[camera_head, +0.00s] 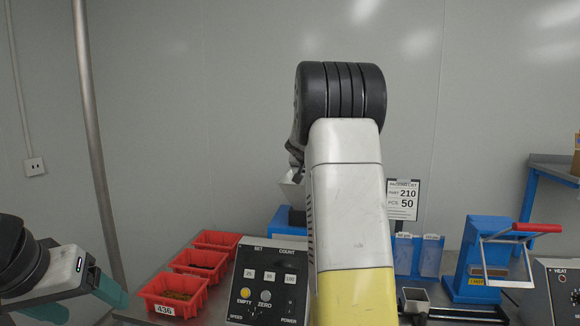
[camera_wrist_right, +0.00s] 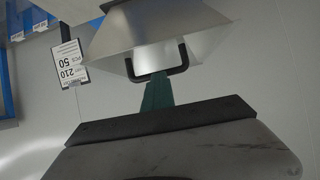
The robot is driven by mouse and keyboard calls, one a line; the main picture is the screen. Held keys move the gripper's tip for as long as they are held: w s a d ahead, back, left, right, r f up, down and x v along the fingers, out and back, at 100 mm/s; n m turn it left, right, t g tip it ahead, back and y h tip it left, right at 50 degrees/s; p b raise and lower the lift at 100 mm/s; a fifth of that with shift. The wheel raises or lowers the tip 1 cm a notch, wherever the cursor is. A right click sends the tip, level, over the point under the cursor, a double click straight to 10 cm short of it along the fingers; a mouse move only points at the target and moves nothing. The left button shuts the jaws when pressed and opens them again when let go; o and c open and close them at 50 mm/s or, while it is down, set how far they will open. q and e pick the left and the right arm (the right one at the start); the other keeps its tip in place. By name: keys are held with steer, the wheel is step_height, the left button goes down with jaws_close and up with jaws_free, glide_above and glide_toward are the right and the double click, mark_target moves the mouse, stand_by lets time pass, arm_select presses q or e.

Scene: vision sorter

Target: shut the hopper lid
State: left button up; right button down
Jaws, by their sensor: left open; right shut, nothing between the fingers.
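The hopper (camera_head: 291,190) is mostly hidden behind my right arm in the head view; a pale slanted edge shows above a blue base. In the right wrist view the flared metal hopper (camera_wrist_right: 125,38) shows with a black U-shaped handle (camera_wrist_right: 183,58) in front of a bright metal face. I cannot tell exactly how far the lid is open. My right gripper (camera_wrist_right: 158,80) is shut and empty, its teal fingers at the handle; I cannot tell whether they touch it. My left gripper (camera_head: 88,304) is open and empty at the lower left.
Several red bins (camera_head: 174,294) stand left of the control box (camera_head: 268,280). A sign (camera_head: 403,199), blue pouches (camera_head: 417,255), a small metal cup (camera_head: 415,301) and a blue sealer with a red handle (camera_head: 484,262) are at the right. A heat box (camera_head: 562,290) stands at the right edge.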

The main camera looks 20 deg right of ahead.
steer(key=shift+s+d+f, duration=0.1)
steer(key=shift+s+f, duration=0.05)
steer(key=shift+f, duration=0.45)
steer(key=shift+s+f, duration=0.1)
steer(key=shift+f, duration=0.5)
steer(key=shift+r, duration=0.1)
step_height(320, 180, up, 6)
steer(key=s+a+f+n+g+y, duration=0.1)
steer(key=s+a+f+n+y, duration=0.1)
steer(key=s+a, duration=0.6)
steer(key=s+a+f+n+g+y, duration=0.1)
steer(key=s+a, duration=0.8)
steer(key=s, duration=1)
steer(key=s+a+f+n+g+y, duration=0.2)
steer(key=s+a+f+n+y, duration=0.2)
steer(key=s, duration=0.9)
steer(key=a+f+y, duration=0.1)
steer(key=a+f, duration=0.2)
steer(key=a, duration=0.2)
steer(key=shift+s, duration=0.2)
